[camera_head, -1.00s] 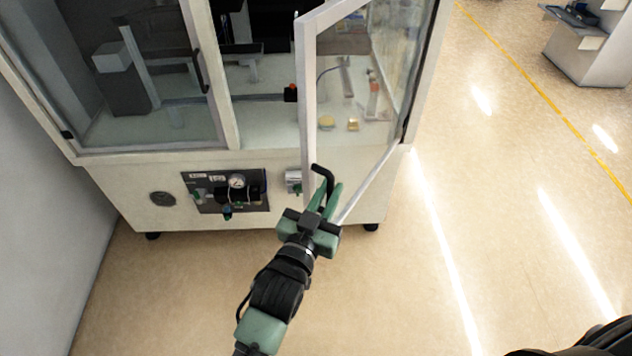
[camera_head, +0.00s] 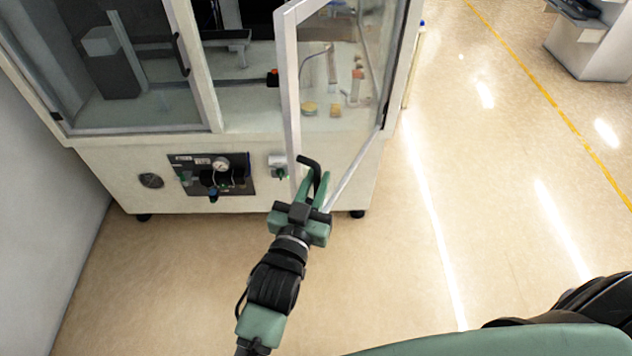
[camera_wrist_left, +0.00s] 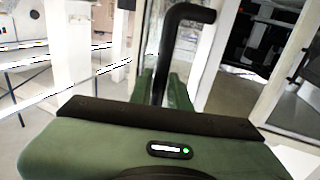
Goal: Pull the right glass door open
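The right glass door (camera_head: 291,92) stands partly open, swung out from the white cabinet with its hinge side at the right. Its black bent handle (camera_head: 313,166) is at the lower part of the door's free edge. The handle also shows in the left wrist view (camera_wrist_left: 183,14). My left gripper (camera_head: 317,187) has its green fingers on both sides of the handle and appears closed on it; the fingers show low in the left wrist view (camera_wrist_left: 163,88). My right gripper is out of view; only dark and green parts of mine show at the lower right.
The left glass door (camera_head: 150,60) is shut, with its own black handle (camera_head: 181,54). A panel with a gauge (camera_head: 213,174) is on the cabinet front below. Open floor (camera_head: 470,200) lies to the right and a grey wall (camera_head: 45,200) at left.

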